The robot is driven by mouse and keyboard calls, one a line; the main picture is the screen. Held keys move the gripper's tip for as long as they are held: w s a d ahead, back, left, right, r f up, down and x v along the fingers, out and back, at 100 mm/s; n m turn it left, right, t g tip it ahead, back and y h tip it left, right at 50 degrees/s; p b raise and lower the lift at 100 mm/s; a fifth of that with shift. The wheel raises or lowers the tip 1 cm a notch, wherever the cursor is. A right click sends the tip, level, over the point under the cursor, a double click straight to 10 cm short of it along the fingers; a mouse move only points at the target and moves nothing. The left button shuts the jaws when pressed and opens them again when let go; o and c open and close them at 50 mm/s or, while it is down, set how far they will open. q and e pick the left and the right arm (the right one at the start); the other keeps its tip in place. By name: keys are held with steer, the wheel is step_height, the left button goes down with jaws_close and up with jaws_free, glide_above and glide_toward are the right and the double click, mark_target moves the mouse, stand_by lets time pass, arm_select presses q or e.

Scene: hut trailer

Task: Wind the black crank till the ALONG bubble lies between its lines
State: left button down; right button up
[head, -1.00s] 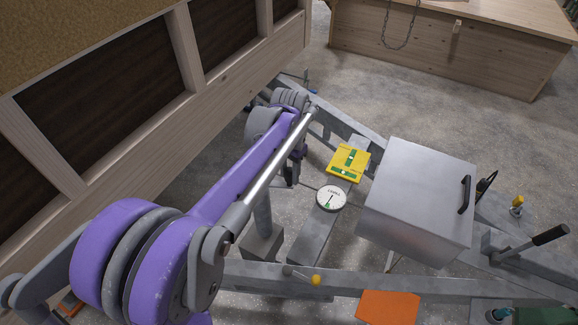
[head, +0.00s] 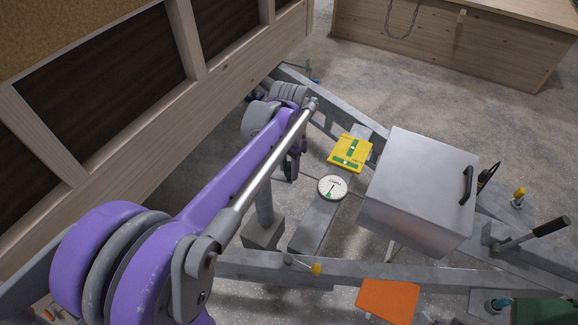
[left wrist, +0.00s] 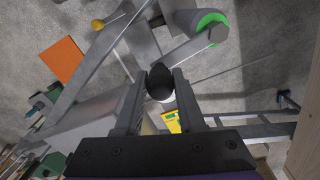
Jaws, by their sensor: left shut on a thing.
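The black crank's knob (left wrist: 160,82) sits between the two fingers of my left gripper (left wrist: 160,88) in the left wrist view, and the gripper is shut on it. The grey crank arm (left wrist: 180,52) runs from the knob up to a hub with a green ring. In the head view my left gripper (head: 291,168) is a small dark shape beyond the purple arm, and the knob is hidden there. The yellow level (head: 350,153) lies on the trailer frame with two green vials. Its bubbles and lines are too small to read. My right gripper is not in view.
A round white dial (head: 332,188) lies on the frame near the level. A grey metal box (head: 415,190) stands right of it. An orange plate (head: 388,301) and a black-gripped lever (head: 535,235) are nearby. The wooden hut wall (head: 180,110) is close on the left.

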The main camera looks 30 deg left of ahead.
arm_select(q)
steer(key=c, duration=0.5)
jaws_free()
steer(key=shift+r, duration=0.15)
step_height(320, 180, up, 11)
steer(key=shift+f+p, duration=0.2)
steer(key=shift+p, duration=0.15)
steer(key=s+d+f+t, duration=0.2)
steer(key=s+d+f, duration=0.1)
steer(key=s+f, duration=0.1)
steer(key=s+d+f+n+t, duration=0.1)
steer(key=s+d+f, duration=0.3)
steer(key=s+f, duration=0.1)
steer(key=s+d+f+n+t, duration=0.1)
steer(key=s+d+f+t, duration=0.1)
steer(key=s+d+f, duration=0.2)
steer(key=shift+s+d+f+t, duration=0.2)
steer(key=shift+s+f+t, duration=0.1)
steer(key=shift+s+f, duration=0.25)
